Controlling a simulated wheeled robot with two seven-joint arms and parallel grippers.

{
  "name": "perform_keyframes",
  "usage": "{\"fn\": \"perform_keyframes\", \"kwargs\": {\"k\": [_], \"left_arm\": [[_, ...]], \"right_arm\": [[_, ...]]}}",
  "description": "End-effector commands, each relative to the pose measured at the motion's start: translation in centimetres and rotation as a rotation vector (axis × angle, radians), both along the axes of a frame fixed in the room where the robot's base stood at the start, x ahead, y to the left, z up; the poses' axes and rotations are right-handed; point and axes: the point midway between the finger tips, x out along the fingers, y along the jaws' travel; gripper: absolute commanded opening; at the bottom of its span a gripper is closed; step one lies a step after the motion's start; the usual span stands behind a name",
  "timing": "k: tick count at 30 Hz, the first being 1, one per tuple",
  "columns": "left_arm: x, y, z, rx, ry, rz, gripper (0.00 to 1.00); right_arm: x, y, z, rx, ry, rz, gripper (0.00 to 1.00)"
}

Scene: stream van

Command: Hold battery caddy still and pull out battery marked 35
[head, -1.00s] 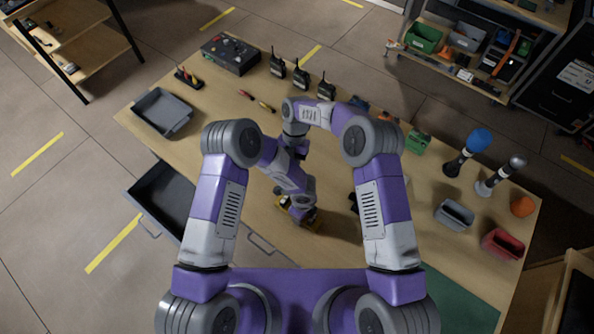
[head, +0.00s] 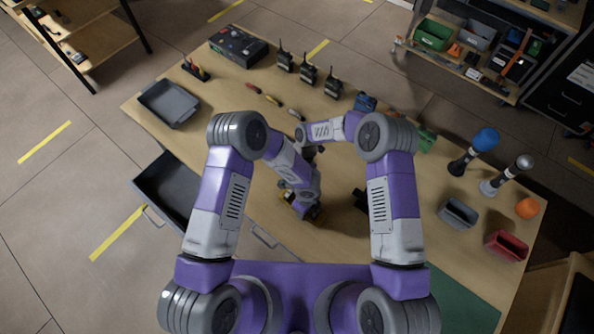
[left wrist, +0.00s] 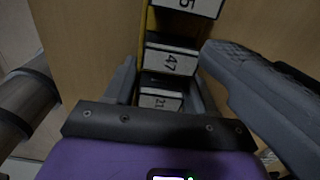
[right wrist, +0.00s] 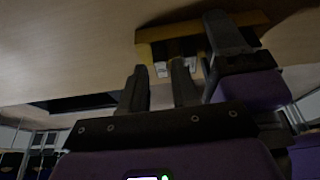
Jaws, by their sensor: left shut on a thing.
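The yellow battery caddy (head: 287,196) stands on the workbench, mostly hidden under my left arm in the head view. In the left wrist view, its batteries show white labels: one reads 47 (left wrist: 171,62), and another (left wrist: 187,5), cut by the top edge, shows a 5. A lower label (left wrist: 160,102) is partly hidden. My left gripper (left wrist: 163,88) is shut on the caddy. In the right wrist view, the caddy (right wrist: 155,34) is beyond my right gripper (right wrist: 160,75), whose fingers are apart with nothing between them. Battery labels (right wrist: 162,70) show faintly past them.
An open drawer (head: 165,190) juts out at the left. A grey bin (head: 168,103), a control box (head: 238,46) and several radios (head: 308,75) stand behind. Microphones (head: 474,150) and small bins (head: 458,213) are at the right.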

Motion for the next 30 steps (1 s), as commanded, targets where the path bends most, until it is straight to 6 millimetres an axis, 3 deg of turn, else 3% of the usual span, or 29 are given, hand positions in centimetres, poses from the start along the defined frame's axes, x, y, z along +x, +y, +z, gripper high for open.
{"fn": "perform_keyframes", "kwargs": {"k": [6, 15, 21, 24, 25, 27, 30], "left_arm": [[0.0, 0.0, -0.1, 0.001, 0.001, 0.000, 0.20], [-0.1, 0.1, -0.2, 0.001, 0.003, 0.000, 0.20], [-0.2, 0.1, -0.2, 0.002, 0.005, 0.000, 0.20], [-0.2, 0.1, -0.3, 0.003, 0.005, 0.000, 0.20], [-0.2, 0.1, -0.3, 0.003, 0.005, 0.000, 0.20], [-0.2, 0.1, -0.3, 0.003, 0.006, 0.000, 0.20], [-0.3, 0.2, -0.3, 0.004, 0.007, 0.000, 0.20]], "right_arm": [[-0.6, 0.4, -1.7, 0.000, 0.000, 0.001, 0.30], [-0.6, 0.5, -1.9, 0.000, -0.001, 0.001, 0.30], [-0.6, 0.4, -1.9, 0.000, -0.001, 0.001, 0.01], [-0.6, 0.4, -1.9, 0.000, -0.001, 0.001, 0.00], [-0.6, 0.4, -1.8, 0.000, -0.001, 0.001, 0.12], [-0.6, 0.4, -1.8, 0.000, -0.001, 0.001, 0.01], [-0.6, 0.4, -1.8, 0.000, -0.001, 0.001, 0.00]]}}
